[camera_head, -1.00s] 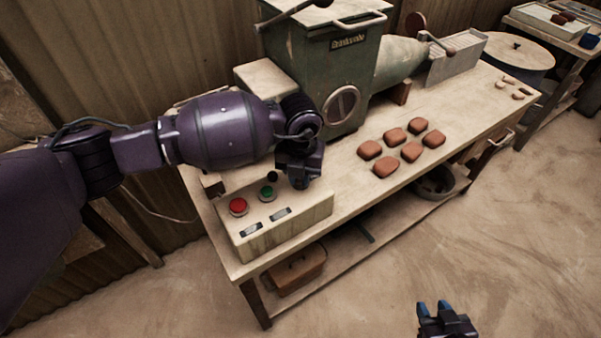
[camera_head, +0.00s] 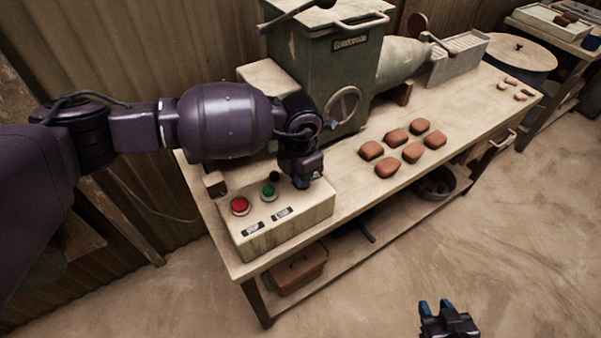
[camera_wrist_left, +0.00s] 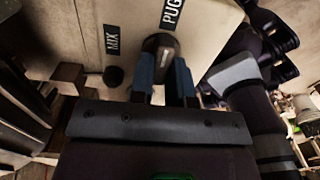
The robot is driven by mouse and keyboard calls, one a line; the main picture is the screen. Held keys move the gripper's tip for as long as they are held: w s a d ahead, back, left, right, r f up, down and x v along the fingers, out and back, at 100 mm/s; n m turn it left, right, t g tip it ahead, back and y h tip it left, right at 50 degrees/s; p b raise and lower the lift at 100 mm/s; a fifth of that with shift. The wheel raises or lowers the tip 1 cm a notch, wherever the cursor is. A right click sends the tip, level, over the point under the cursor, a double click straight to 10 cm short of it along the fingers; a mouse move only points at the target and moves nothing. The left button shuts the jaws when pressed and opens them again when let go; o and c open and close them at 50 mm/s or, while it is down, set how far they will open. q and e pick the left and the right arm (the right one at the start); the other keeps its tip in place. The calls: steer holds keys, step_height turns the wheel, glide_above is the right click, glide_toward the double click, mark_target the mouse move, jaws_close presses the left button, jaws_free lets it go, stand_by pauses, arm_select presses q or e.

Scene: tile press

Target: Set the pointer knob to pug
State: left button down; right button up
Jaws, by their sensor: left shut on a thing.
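The control box (camera_head: 290,232) sits at the near left end of the bench. My left gripper (camera_head: 304,182) is over its right rear corner. In the left wrist view my left gripper (camera_wrist_left: 164,88) is shut on the pointer knob (camera_wrist_left: 158,44), a dark round knob with a lighter bar across it. The MIX label (camera_wrist_left: 112,40) is left of the knob and the PUG label (camera_wrist_left: 172,14) is just above it, slightly right. Which label the pointer faces is hard to tell. The knob is hidden in the head view. My right gripper (camera_head: 436,306) is open and empty, over the floor.
The box also carries a red button (camera_head: 240,205), a green button (camera_head: 268,191) and a small black knob (camera_head: 274,176). The green machine (camera_head: 318,75) stands behind. Several reddish clay blocks (camera_head: 397,136) lie right of the box. Bench top between box and blocks is clear.

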arm_select(q)
steer(key=shift+m, duration=0.3)
stand_by(0.4)
steer(key=c, duration=1.1)
jaws_free()
step_height(320, 180, up, 11)
steer(key=shift+f+p, duration=0.1)
steer(key=shift+p, duration=0.55)
steer(key=shift+s, duration=0.1)
